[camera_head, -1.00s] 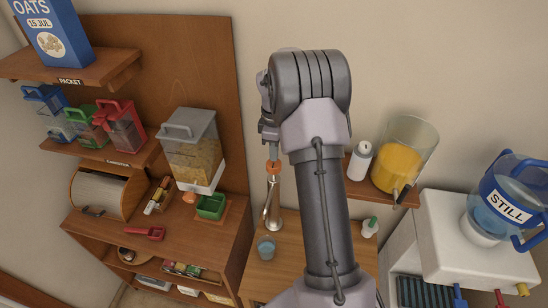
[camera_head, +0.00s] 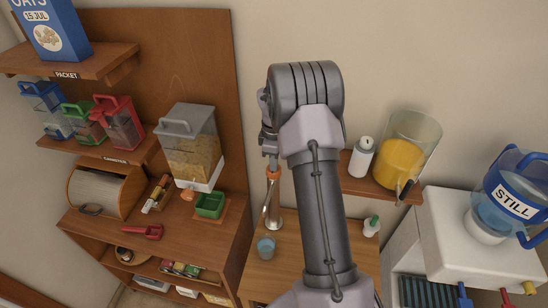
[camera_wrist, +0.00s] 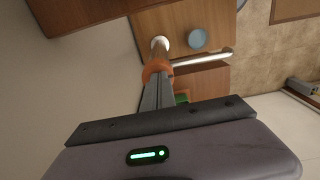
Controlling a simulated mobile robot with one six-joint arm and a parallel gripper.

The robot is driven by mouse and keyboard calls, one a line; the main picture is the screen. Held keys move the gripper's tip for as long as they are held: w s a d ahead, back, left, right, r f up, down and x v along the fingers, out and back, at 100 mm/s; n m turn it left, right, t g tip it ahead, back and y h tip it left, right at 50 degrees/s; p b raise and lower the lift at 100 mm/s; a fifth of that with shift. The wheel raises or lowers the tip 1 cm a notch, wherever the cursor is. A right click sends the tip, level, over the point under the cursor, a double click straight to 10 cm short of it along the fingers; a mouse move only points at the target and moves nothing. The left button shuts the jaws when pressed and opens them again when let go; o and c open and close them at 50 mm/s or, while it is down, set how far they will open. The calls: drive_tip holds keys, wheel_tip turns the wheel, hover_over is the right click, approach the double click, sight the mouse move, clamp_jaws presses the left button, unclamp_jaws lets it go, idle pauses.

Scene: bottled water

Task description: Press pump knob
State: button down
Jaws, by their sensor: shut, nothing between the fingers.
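The pump is a slim metal column (camera_head: 272,203) with an orange knob (camera_head: 273,172) on top, standing on the wooden counter. Its spout points toward the front above a small blue cup (camera_head: 265,248). My gripper (camera_head: 271,161) is shut and empty, pointing down with its fingertips at the top of the knob. In the wrist view, the shut fingers (camera_wrist: 158,88) reach the orange knob (camera_wrist: 157,68) and appear to touch it. They cover part of its top. The blue cup (camera_wrist: 198,38) shows beside the metal spout there.
A white bottle (camera_head: 361,158) and a juice dispenser (camera_head: 402,160) stand on a shelf right of my arm. A water cooler with a STILL bottle (camera_head: 512,198) is farther right. A cereal dispenser (camera_head: 190,145) and green box (camera_head: 210,205) stand to the left.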

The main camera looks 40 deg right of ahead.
drive_tip(key=shift+s+a+f, duration=0.1)
drive_tip(key=shift+s+f, duration=0.05)
wheel_tip(320, 180, up, 18)
drive_tip(key=p, duration=0.1)
drive_tip(key=shift+f+p, duration=0.15)
drive_tip(key=shift+p, duration=0.2)
idle(0.8)
drive_tip(key=s+a+f+m+t+b, duration=0.2)
drive_tip(key=s+a+f+m+b, duration=0.25)
drive_tip(key=s+a+b, duration=0.55)
drive_tip(key=s+a+f+m+t+b, duration=0.2)
drive_tip(key=s+a+f+m+b, duration=0.3)
drive_tip(key=a+b, duration=0.8)
drive_tip(key=s+a+f+m+t+y+b, duration=0.1)
drive_tip(key=s+a+f+b, duration=0.4)
drive_tip(key=s+f, duration=0.5)
drive_tip(key=shift+s+a+f+m+t+y+b, duration=0.25)
drive_tip(key=shift+a+f+m+y+b, duration=0.3)
drive_tip(key=shift+m, duration=0.6)
drive_tip(key=shift+d+f, duration=0.1)
drive_tip(key=shift+d, duration=0.1)
